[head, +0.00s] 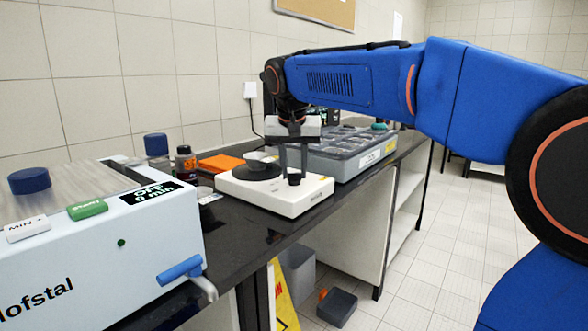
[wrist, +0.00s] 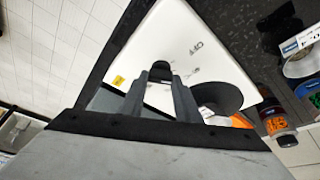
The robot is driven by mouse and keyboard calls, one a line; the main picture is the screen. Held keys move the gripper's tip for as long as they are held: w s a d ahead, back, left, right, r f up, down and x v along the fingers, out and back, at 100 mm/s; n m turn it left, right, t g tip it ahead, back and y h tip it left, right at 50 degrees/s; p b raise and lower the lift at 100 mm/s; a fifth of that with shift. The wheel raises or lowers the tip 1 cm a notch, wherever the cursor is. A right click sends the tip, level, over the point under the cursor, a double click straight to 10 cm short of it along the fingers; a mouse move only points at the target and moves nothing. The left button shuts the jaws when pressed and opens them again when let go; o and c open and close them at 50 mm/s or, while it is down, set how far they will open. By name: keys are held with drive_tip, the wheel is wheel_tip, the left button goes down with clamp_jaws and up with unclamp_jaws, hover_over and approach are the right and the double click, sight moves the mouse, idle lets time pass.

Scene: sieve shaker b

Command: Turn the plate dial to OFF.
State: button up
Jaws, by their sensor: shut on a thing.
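The white hot plate (head: 262,196) stands on the black bench, with a dark round heating top (head: 250,172). Its small black dial (head: 294,180) is at the front right corner. My gripper (head: 293,174) reaches down from above and is shut on the dial. In the wrist view the dial (wrist: 160,69) shows between my two fingertips (wrist: 161,80). The printed word OFF (wrist: 196,47) shows on the white plate body (wrist: 163,40), apart from the dial. I cannot tell which way the dial points.
A grey lidded tray unit (head: 350,155) stands just behind right. A brown bottle (head: 186,163) and an orange box (head: 219,162) are at the back left. A large white machine (head: 100,250) fills the left foreground.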

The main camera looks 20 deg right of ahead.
drive_tip(key=n+y, duration=0.1)
drive_tip(key=n, duration=0.3)
drive_tip(key=shift+d+y, duration=0.2)
drive_tip(key=shift+y, duration=0.2)
drive_tip(key=n+y, duration=0.1)
drive_tip(key=n, duration=0.3)
drive_tip(key=shift+y, duration=0.3)
drive_tip(key=shift+n, duration=0.3)
drive_tip(key=o, duration=1)
drive_tip(key=shift+o, duration=0.2)
drive_tip(key=shift+r, duration=0.1)
drive_tip(key=v, duration=1.7)
drive_tip(key=shift+s+d+r, duration=0.1)
drive_tip(key=shift+d, duration=0.05)
